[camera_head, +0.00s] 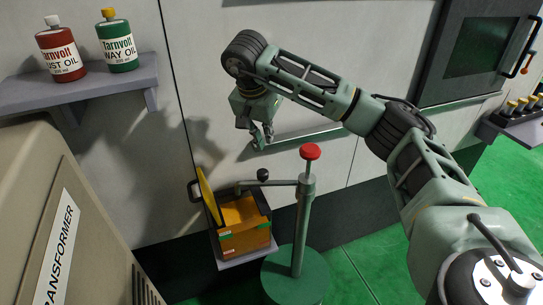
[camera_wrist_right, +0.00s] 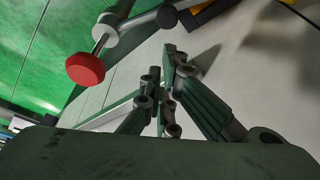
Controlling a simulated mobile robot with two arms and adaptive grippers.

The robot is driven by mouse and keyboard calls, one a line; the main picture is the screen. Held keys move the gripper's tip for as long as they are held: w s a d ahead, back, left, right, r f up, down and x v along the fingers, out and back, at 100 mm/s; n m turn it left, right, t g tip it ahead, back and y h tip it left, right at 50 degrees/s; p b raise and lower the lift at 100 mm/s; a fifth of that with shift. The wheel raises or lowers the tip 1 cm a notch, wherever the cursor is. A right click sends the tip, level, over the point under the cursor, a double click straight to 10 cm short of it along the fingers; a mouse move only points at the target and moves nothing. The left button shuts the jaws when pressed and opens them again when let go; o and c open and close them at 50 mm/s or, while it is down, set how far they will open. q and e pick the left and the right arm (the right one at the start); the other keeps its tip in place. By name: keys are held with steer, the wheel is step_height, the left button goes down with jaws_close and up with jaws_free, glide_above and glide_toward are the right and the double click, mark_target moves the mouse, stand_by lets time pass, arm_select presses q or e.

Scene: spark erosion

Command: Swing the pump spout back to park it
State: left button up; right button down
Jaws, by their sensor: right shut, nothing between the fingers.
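The pump has a green post (camera_head: 301,235) on a round green base, with a red knob (camera_head: 310,151) on top. Its thin spout (camera_head: 280,183) points left from the post, its tip over an orange box (camera_head: 243,226); a black ball (camera_head: 263,174) stands up from it. In the right wrist view the red knob (camera_wrist_right: 85,68) and the black ball (camera_wrist_right: 167,17) show again, left of and above the fingers. My right gripper (camera_head: 262,140) is shut and empty, above and beyond the spout, apart from it. My left gripper is not in view.
The orange box, with a raised yellow lid (camera_head: 209,195), sits on a low grey stand by the wall cabinet. A beige transformer (camera_head: 45,215) fills the left front. A shelf (camera_head: 80,88) with two oil bottles is at upper left. Green floor is clear right of the pump.

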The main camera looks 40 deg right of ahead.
steer(key=p+x, duration=0.2)
steer(key=x, duration=0.8)
stand_by(0.3)
